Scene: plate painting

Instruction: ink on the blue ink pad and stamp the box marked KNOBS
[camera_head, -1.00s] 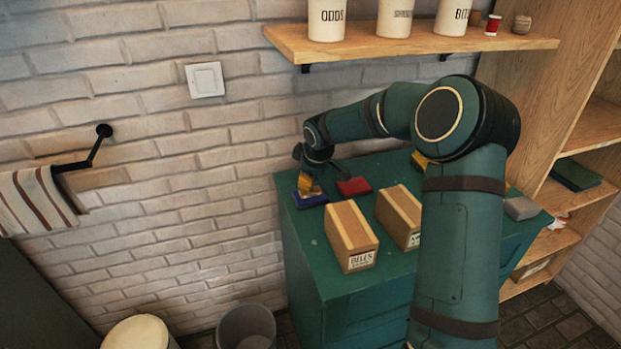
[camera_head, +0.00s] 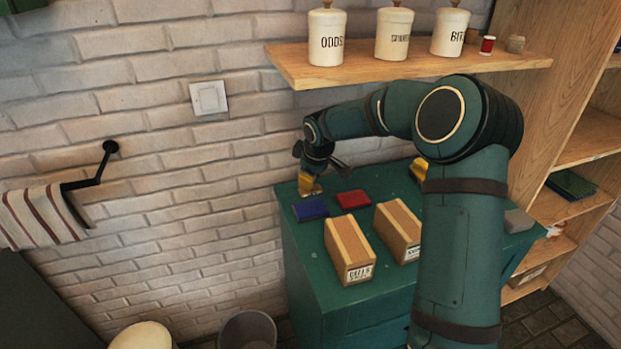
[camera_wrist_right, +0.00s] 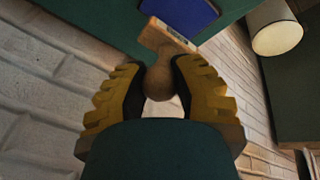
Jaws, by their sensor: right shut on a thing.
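My right gripper (camera_head: 310,184), with yellow fingers, is shut on a wooden stamp near the back left of the green cabinet top. In the right wrist view the stamp (camera_wrist_right: 158,82) has a round knob handle between the fingers (camera_wrist_right: 158,95). The blue ink pad (camera_head: 310,208) lies just in front of the gripper, and shows beyond the stamp in the wrist view (camera_wrist_right: 188,14). Two cardboard boxes stand on the cabinet: the left box (camera_head: 349,247) has a label resembling BELLS. The right box (camera_head: 398,230) has a partly hidden label, perhaps KNOBS. My left gripper is out of view.
A red ink pad (camera_head: 353,199) lies right of the blue one. A yellow object (camera_head: 418,170) and a grey block (camera_head: 518,220) are beside my arm. A shelf (camera_head: 400,70) with white jars overhangs the back. My arm hides much of the right cabinet top.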

